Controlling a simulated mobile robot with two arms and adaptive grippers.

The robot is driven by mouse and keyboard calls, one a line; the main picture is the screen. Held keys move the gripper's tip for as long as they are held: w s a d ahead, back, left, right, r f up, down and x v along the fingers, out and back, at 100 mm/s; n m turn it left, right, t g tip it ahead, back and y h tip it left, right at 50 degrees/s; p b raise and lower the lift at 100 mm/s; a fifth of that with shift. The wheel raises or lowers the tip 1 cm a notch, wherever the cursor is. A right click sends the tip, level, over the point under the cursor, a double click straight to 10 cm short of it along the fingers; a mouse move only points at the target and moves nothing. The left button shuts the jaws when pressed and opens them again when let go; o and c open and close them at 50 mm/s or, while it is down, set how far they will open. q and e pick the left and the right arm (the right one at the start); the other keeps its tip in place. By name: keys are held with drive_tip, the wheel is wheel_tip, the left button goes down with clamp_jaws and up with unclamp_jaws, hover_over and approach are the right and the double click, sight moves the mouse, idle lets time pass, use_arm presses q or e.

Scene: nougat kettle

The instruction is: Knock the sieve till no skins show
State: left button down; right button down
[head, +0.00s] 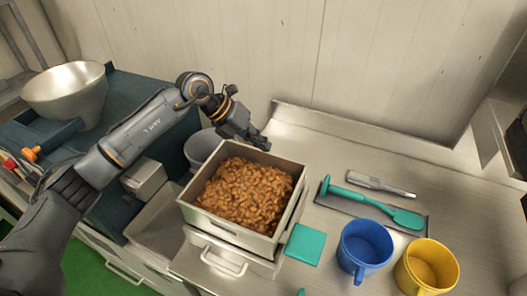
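The sieve (232,228) is a square, pale, box-like frame in the middle of the head view. It is filled with a heap of brown nuts (245,192); I cannot make out separate skins among them at this size. My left gripper (262,143) is at the far rim of the sieve, its fingers pointing down and to the right. I cannot tell whether the fingers touch the rim or how far apart they are. My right gripper is not in view.
A drawer-like box (222,255) with a handle lies under the sieve. A blue mug (366,250) and yellow mug (427,267) stand at right. A dark tray (340,200) holds a teal spatula (405,217). A metal bowl (65,90) stands at left. The back counter is clear.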

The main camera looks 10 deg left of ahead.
use_arm(q)
drive_tip(key=shift+s+f, duration=0.2)
drive_tip(key=shift+f, duration=0.25)
drive_tip(key=shift+s+f, duration=0.2)
drive_tip(key=shift+f, duration=0.25)
drive_tip(key=shift+w+d+r+p, duration=0.15)
drive_tip(key=shift+r+p, duration=0.05)
drive_tip(key=shift+r, duration=0.15)
drive_tip(key=shift+w+d+r+p, duration=0.1)
drive_tip(key=shift+w+r+p, duration=0.1)
drive_tip(key=shift+r, duration=0.15)
drive_tip(key=shift+d+r, duration=0.1)
drive_tip(key=shift+r, duration=0.15)
drive_tip(key=r+p, duration=0.1)
drive_tip(key=r, duration=0.1)
drive_tip(key=w+r+p, duration=0.1)
drive_tip(key=r, duration=0.2)
drive_tip(key=shift+w+p, duration=0.2)
drive_tip(key=shift+p, duration=0.2)
